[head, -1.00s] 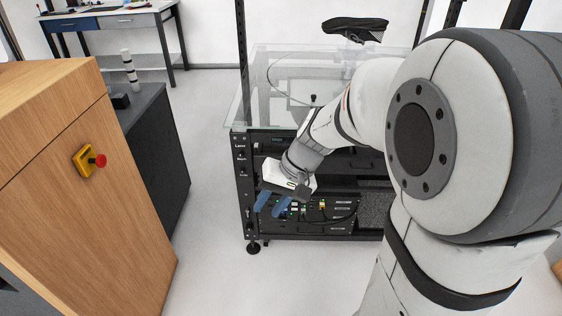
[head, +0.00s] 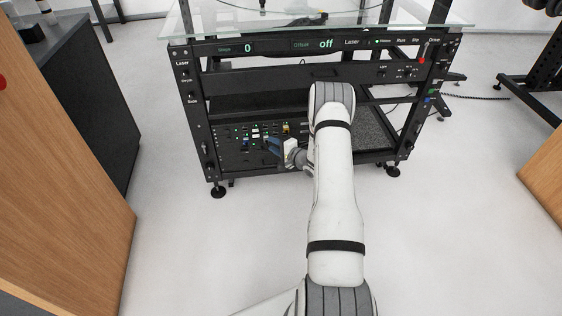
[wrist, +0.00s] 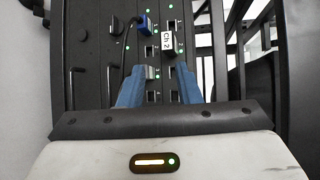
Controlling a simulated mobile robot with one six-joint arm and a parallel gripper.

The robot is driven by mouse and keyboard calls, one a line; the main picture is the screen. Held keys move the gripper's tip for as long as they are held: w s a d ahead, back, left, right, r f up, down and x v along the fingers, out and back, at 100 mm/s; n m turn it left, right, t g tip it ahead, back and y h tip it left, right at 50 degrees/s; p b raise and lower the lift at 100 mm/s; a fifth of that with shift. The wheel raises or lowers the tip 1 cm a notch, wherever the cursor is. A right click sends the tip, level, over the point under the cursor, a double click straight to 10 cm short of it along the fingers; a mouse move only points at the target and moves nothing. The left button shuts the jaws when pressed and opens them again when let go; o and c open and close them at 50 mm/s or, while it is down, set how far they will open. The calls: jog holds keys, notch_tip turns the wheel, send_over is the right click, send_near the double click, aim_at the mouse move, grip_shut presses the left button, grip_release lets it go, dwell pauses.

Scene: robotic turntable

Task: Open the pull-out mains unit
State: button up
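A black panel with sockets, small levers and green lights (head: 232,158) fills the lower left of the rack; I take it for the mains unit, though no label confirms it. It also fills the wrist view (wrist: 88,50), with a blue plug (wrist: 145,24), a white "Ch 2" tag (wrist: 168,44) and dark bar handles. My gripper (head: 271,146) is in front of this panel, its blue fingers pointing at it. In the wrist view my gripper (wrist: 158,80) has its fingers apart, with a small grey metal piece (wrist: 150,72) showing between them. Contact cannot be told.
The black rack (head: 195,115) carries a glass top (head: 350,17) and a display strip (head: 275,47). A drawer front with a handle (head: 250,78) lies below the strip. A wooden cabinet (head: 60,170) stands at left. The floor (head: 220,240) before the rack is clear.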

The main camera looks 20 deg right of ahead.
jog(key=s+d+f+m+h+b, duration=0.1)
jog(key=d+f+m+h+b, duration=0.15)
jog(key=d+f, duration=0.55)
jog(key=w+a+f+h+b, duration=0.1)
jog(key=w+a+f, duration=0.2)
jog(key=w, duration=0.4)
jog(key=shift+f+t+b, duration=0.3)
jog(key=shift+t+b, duration=0.1)
jog(key=shift+c, duration=0.4)
grip_shut()
